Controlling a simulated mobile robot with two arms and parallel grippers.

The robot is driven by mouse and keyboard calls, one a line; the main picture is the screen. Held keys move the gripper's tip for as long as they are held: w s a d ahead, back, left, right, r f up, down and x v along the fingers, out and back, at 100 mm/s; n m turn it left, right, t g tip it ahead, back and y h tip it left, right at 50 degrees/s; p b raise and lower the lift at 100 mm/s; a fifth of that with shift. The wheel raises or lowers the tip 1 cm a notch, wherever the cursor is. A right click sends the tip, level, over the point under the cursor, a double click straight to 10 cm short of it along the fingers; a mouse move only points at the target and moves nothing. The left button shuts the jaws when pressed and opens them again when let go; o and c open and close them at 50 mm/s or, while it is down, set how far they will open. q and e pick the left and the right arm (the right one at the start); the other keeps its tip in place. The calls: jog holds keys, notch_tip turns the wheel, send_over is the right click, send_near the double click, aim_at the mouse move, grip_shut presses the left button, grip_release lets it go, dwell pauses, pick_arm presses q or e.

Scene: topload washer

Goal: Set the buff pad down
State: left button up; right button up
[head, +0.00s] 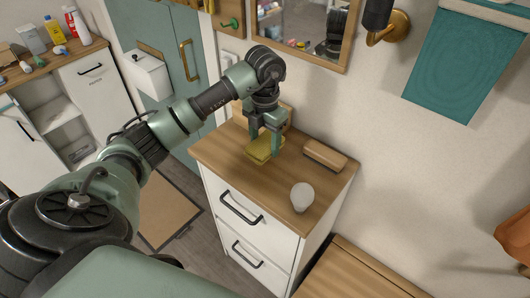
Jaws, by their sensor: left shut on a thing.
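The buff pad (260,150) is a small yellowish block at the back left part of the wooden top of a white drawer cabinet (249,212). My left gripper (263,143) points down over the pad with its green fingers shut on it. The pad is at or just above the cabinet top; I cannot tell whether it touches. My fingers hide part of the pad. My right gripper is not in view.
A brown wood-toned block (325,156) lies at the back right of the cabinet top, and a white bulb-like object (302,196) stands nearer the front right. The front left of the top is clear. A mirror (301,27) hangs on the wall behind.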

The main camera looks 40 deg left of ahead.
pick_arm(q)
notch_tip(320, 180, down, 5)
jog(key=shift+r+p, duration=0.1)
jog(key=shift+p, duration=0.45)
jog(key=shift+f, duration=0.2)
jog(key=shift+f, duration=0.2)
jog(key=o, duration=1.3)
jog(key=shift+o, duration=0.2)
jog(key=shift+r, duration=0.2)
